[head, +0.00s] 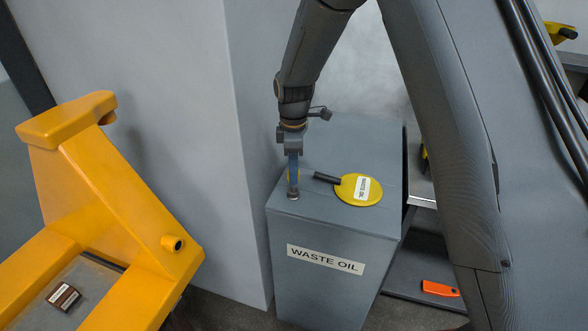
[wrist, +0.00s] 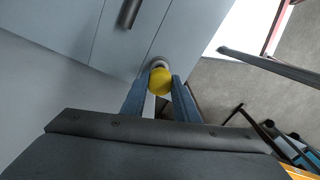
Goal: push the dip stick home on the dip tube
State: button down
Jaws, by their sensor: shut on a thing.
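My gripper (head: 293,178) points down over the front left corner of the grey waste oil tank. In the wrist view its two blue-grey fingers (wrist: 160,84) are closed on the yellow round head of the dip stick (wrist: 161,79). In the head view only a sliver of yellow shows beside the fingers. The dip tube (head: 293,195) is a short metal collar on the tank top, right below the fingertips. In the wrist view its grey rim (wrist: 158,63) shows just past the yellow head. The stick's shaft is hidden, and I cannot tell how deep it sits.
A yellow paddle (head: 355,190) with a label and dark handle lies on the tank top (head: 345,140), right of the tube. A pale wall (head: 245,200) stands close on the left. A yellow pallet truck (head: 120,215) is farther left. An orange item (head: 440,289) lies low right.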

jog(key=shift+f+b, duration=0.75)
jog(key=shift+f, duration=0.85)
jog(key=c, duration=1.3)
grip_release()
jog(key=shift+r, duration=0.1)
notch_tip(320, 180, up, 7)
jog(key=shift+r+b, duration=0.1)
jog(key=shift+b, duration=1.1)
jog(key=s+d+m, duration=0.8)
jog(key=s, duration=0.3)
jog(key=s+d+m+t, duration=0.1)
jog(key=s+d+m, duration=0.8)
jog(key=s, duration=0.2)
jog(key=shift+s+m, duration=0.3)
jog(key=shift+s, duration=0.1)
